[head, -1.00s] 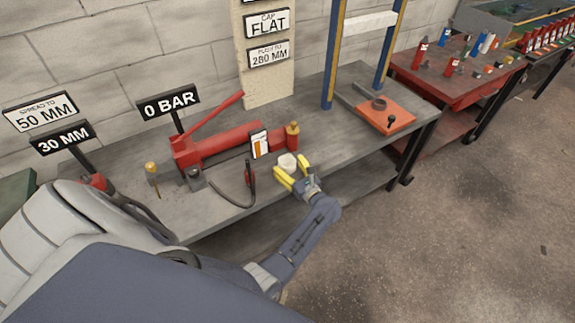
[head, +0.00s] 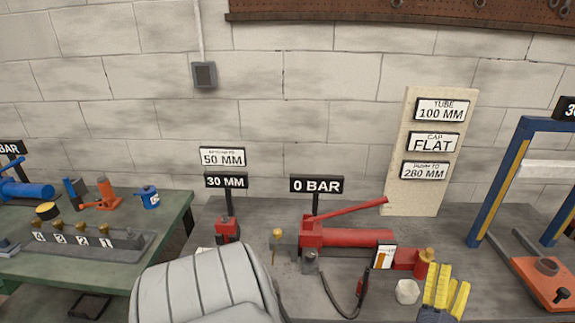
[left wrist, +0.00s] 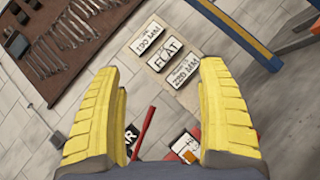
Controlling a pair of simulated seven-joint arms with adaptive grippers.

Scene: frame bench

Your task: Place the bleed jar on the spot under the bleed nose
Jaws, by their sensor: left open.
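A small off-white rounded piece, which looks like the bleed jar (head: 407,291), stands on the grey bench by the right end of the red pump, below its brass-capped red block (head: 425,264). I cannot tell for certain which part is the bleed nose, and no marked spot shows. My left gripper (head: 450,279) is just right of the jar, its yellow fingers pointing up and toward the wall. In the left wrist view its fingers (left wrist: 160,105) are wide apart with nothing between them; the jar does not show there. My right gripper is not in view.
The red pump (head: 350,238) with its raised handle lies along the bench, with a black hose (head: 345,302) in front. A blue press frame (head: 500,185) with an orange block stands at the right. A green bench (head: 165,215) is at the left.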

